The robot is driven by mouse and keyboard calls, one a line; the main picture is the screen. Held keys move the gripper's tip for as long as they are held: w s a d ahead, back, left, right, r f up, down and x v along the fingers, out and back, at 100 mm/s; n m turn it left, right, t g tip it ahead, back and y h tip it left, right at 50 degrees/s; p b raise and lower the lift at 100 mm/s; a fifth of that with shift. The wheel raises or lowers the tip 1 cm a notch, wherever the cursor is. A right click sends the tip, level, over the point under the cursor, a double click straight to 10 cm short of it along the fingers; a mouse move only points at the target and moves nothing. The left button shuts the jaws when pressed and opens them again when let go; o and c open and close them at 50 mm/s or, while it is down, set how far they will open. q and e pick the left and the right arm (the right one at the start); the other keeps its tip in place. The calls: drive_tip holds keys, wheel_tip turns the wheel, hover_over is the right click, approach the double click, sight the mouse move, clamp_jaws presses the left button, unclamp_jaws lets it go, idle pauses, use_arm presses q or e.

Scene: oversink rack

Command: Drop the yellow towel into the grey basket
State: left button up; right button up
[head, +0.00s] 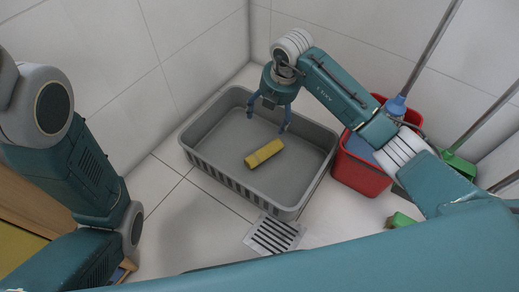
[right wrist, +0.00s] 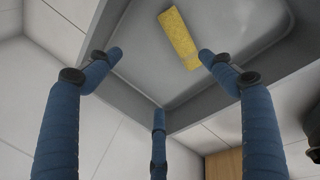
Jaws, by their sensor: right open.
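The yellow towel (head: 264,153) is a small folded roll lying on the floor of the grey basket (head: 232,190). In the right wrist view the towel (right wrist: 178,38) lies inside the basket (right wrist: 150,85), beyond the fingers. My right gripper (head: 268,116) hangs above the back part of the basket, with its blue fingers spread. It is open and empty, apart from the towel. The fingers also show spread in the right wrist view (right wrist: 160,75). My left arm is at the left, but its gripper is out of view.
A red bucket (head: 360,175) stands right of the basket, with mop handles (head: 428,55) leaning by it. A floor drain (head: 274,235) lies in front. White tiled walls (head: 195,45) close off the back and left. Tiled floor left of the basket is clear.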

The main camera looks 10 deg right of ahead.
drive_tip(key=v, duration=0.8)
drive_tip(key=shift+r, duration=0.25)
drive_tip(key=shift+s, duration=0.15)
